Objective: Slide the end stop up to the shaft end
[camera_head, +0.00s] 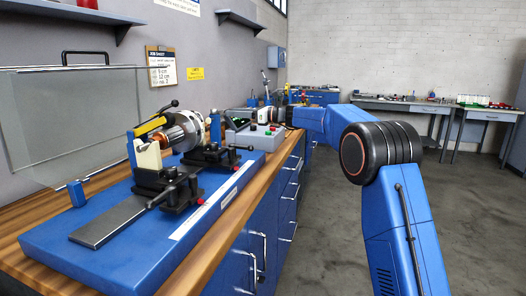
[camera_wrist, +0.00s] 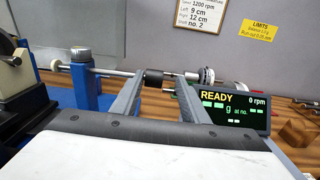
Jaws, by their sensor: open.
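In the wrist view a blue post (camera_wrist: 83,88) with a round grey knob (camera_wrist: 81,54) on top carries a thin horizontal metal rod (camera_wrist: 112,72); this looks like the end stop. The rod's left tip is a small pale button near a dark and cream support at the left edge. A black sleeve (camera_wrist: 153,77) on the rod's right part lies between the two grey fingers of my gripper (camera_wrist: 158,80). The fingers are open, with a gap visible around the sleeve. In the head view the rotor (camera_head: 183,129) sits on its supports. The shaft end is not clearly visible, and my fingers are hidden there.
A grey control box (camera_head: 253,137) with buttons stands beyond the blue base (camera_head: 100,253). Its screen (camera_wrist: 233,108) reads READY, 0 rpm. Black clamps (camera_head: 168,187) with lever handles and a raised clear guard (camera_head: 70,120) surround the rotor. The floor at right is free.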

